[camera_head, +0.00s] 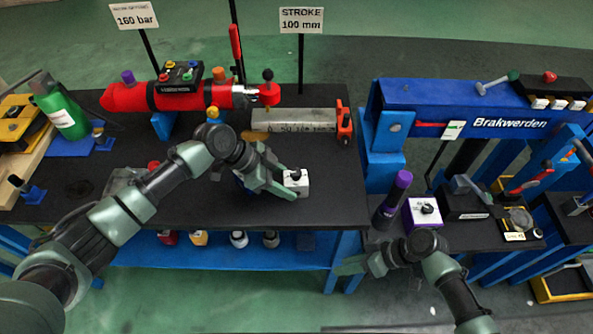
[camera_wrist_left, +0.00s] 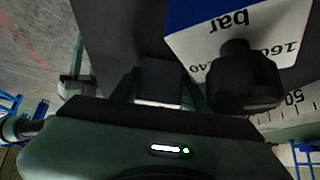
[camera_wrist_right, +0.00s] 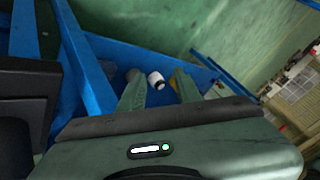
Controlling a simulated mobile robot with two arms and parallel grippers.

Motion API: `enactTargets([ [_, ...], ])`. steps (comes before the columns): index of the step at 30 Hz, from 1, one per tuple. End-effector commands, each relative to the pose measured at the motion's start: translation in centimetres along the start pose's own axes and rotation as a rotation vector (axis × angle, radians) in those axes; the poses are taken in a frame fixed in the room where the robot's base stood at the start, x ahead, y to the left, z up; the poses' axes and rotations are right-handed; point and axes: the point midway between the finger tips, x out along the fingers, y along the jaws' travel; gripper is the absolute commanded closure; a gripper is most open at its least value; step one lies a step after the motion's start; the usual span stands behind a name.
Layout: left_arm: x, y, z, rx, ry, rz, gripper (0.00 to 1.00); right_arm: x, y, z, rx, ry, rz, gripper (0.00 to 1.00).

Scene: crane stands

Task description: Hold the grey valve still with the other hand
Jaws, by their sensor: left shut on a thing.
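A small light-grey block with a black knob on top (camera_head: 297,184), seemingly the grey valve, is at the right part of the dark bench top. My left gripper (camera_head: 283,181) reaches it from the left, its fingers shut on the block's sides. In the left wrist view a grey block (camera_wrist_left: 160,82) sits between the two fingers, its lower part hidden by the gripper body. My right gripper (camera_head: 362,264) is low in front of the gap between the benches, away from the valve. In the right wrist view its fingers (camera_wrist_right: 160,88) are apart with nothing held.
A red cylinder (camera_head: 185,95) lies along the back of the left bench, with a ruler block (camera_head: 292,121) beside it. Bottles stand on the blue lower shelf (camera_head: 190,258).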

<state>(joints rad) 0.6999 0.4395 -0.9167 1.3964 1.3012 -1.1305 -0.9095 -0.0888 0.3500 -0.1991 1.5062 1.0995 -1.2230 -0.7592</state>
Motion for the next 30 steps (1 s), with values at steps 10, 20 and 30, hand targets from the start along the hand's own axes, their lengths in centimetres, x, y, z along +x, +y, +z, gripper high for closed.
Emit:
enactTargets([
  [10,0.0,0.0,0.0,0.0,0.0,-0.001,1.0,-12.8,-8.1,-17.1,-0.672,0.29,-0.255,0.66],
  [20,0.0,-0.1,0.0,-0.001,0.0,-0.001,1.0,-14.8,-3.8,-24.1,-0.712,0.429,-0.117,0.66],
  [30,0.0,0.0,0.0,0.0,0.001,-0.001,1.0,-9.3,-5.4,-26.2,-0.71,0.43,-0.118,0.66],
])
